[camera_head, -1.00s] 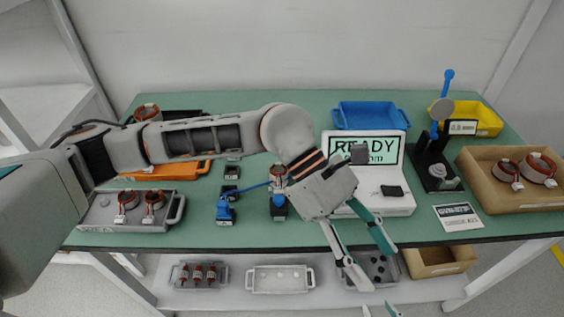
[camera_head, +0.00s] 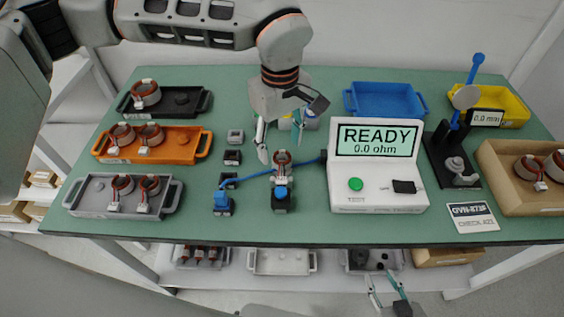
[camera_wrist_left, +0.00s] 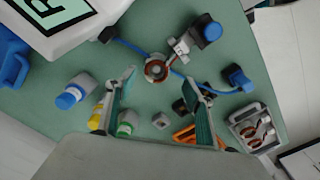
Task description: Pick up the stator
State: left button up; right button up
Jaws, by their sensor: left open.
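A copper-wound stator (camera_head: 281,158) sits on the table left of the test box. It also shows in the left wrist view (camera_wrist_left: 152,75), near the fingertips, with a grey connector block beside it. My left gripper (camera_head: 283,144) is open and empty above and around the stator's position; I cannot tell the exact height gap. Its two spread fingers show in the wrist view (camera_wrist_left: 167,84). My right gripper (camera_head: 388,292) is low at the bottom edge, fingers apart, in front of the table. More stators lie on the grey tray (camera_head: 88,206), the orange tray (camera_head: 185,155) and the black tray (camera_head: 203,101).
The white test box (camera_head: 380,170) reads READY, 0.0 ohm. A blue-handled clamp (camera_head: 282,200) and another (camera_head: 222,203) stand close to the stator, with a blue cable running between. A blue bin (camera_head: 385,100), a gauge stand (camera_head: 440,155) and a cardboard box (camera_head: 510,195) are to the right.

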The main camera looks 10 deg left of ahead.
aim_at(282, 153)
pick_arm(q)
jog(key=f, duration=0.4)
jog(key=shift+w+d+f, duration=0.15)
jog(key=shift+w+f, duration=0.05)
jog(key=shift+w, duration=0.1)
jog(key=c, duration=1.3)
jog(key=shift+r, duration=0.15)
